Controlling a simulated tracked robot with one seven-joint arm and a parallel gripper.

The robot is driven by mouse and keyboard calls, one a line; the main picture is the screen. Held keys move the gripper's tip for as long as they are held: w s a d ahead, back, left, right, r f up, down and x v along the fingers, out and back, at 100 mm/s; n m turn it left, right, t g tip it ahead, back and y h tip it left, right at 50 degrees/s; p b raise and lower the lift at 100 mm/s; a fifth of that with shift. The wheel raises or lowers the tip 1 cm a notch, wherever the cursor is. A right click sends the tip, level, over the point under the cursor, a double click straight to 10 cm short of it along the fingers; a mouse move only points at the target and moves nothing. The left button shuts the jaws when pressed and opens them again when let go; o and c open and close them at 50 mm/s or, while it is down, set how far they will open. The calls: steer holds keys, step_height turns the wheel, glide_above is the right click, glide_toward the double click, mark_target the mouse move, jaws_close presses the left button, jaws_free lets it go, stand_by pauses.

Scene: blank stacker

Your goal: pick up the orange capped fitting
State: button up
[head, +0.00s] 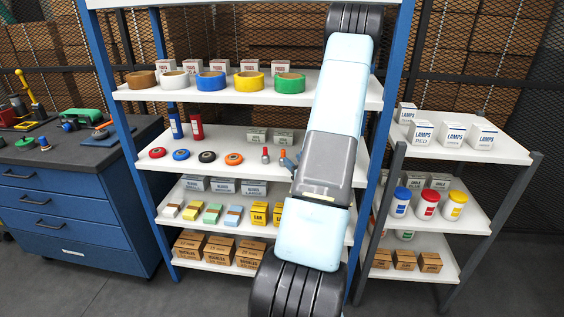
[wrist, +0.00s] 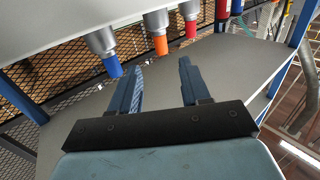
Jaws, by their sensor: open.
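The orange capped fitting shows in the wrist view (wrist: 157,30) as a grey body with an orange cap, between a blue capped fitting (wrist: 103,45) and a red capped fitting (wrist: 187,18). My gripper (wrist: 160,68) is open and empty. Its two blue fingers point toward the orange cap, which lies just beyond the gap between the fingertips. In the head view the orange capped fitting (head: 283,154) stands on the middle shelf, partly hidden by a finger. The red capped fitting (head: 265,157) is left of it. The blue one is hidden there.
The neighbouring fittings stand close on both sides. On the same shelf (head: 223,178) are tape rolls (head: 207,156), red and blue cylinders (head: 196,127), and grey boxes (head: 257,135) behind. The shelf above (head: 310,95) overhangs. My arm covers the rack's right part.

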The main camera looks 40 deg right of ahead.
mark_target(284, 153)
steer(key=shift+x, duration=4.2)
steer(key=shift+a+f, duration=0.15)
jaws_close()
